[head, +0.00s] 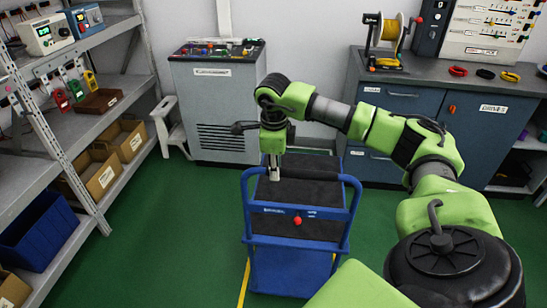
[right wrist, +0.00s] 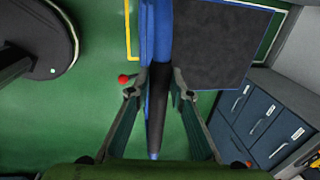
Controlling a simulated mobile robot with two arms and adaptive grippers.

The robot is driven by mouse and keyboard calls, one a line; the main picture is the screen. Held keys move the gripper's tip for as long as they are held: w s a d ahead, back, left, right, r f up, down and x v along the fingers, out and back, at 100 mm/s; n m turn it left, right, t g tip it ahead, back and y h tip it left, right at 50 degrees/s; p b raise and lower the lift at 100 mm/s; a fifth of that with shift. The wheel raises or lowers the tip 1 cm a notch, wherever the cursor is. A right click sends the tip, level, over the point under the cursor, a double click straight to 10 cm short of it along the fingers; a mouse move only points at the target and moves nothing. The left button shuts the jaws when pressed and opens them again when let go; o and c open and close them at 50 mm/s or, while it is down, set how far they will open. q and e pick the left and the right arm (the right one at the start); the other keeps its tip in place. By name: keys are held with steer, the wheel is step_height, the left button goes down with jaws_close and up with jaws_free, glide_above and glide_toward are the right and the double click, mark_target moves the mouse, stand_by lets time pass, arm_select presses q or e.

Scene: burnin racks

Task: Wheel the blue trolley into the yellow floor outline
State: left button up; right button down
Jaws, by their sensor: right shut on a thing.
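The blue trolley (head: 291,268) stands on the green floor in the middle of the head view, with dark mats on its decks and a red knob (head: 297,220) on its near side. My right gripper (head: 273,172) reaches down to the trolley's push handle. In the right wrist view, my right gripper (right wrist: 159,88) has its fingers on both sides of the blue handle bar (right wrist: 158,45) and is shut on it. The yellow floor outline (head: 243,285) shows as a strip left of the trolley; a corner of it (right wrist: 128,40) also shows in the right wrist view. The rest is hidden. My left gripper is not in view.
A grey shelf rack (head: 125,75) with boxes and devices lines the left. A grey cabinet (head: 217,100) and a blue drawer bench (head: 400,105) stand behind the trolley. A white step stool (head: 170,125) stands by the cabinet. Green floor between rack and trolley is clear.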

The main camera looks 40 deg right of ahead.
steer(key=c, duration=1.8)
jaws_free()
steer(key=shift+s+a+r, duration=0.15)
steer(key=shift+s+a, duration=0.05)
steer(key=shift+a, duration=0.05)
steer(key=shift+o, duration=0.2)
steer(key=shift+w+d+f, duration=0.2)
steer(key=shift+d, duration=0.1)
steer(key=shift+a, duration=0.1)
steer(key=shift+r, duration=0.1)
step_height(320, 180, up, 12)
steer(key=s+a, duration=0.1)
steer(key=shift+s+a, duration=0.15)
steer(key=shift+a, duration=0.1)
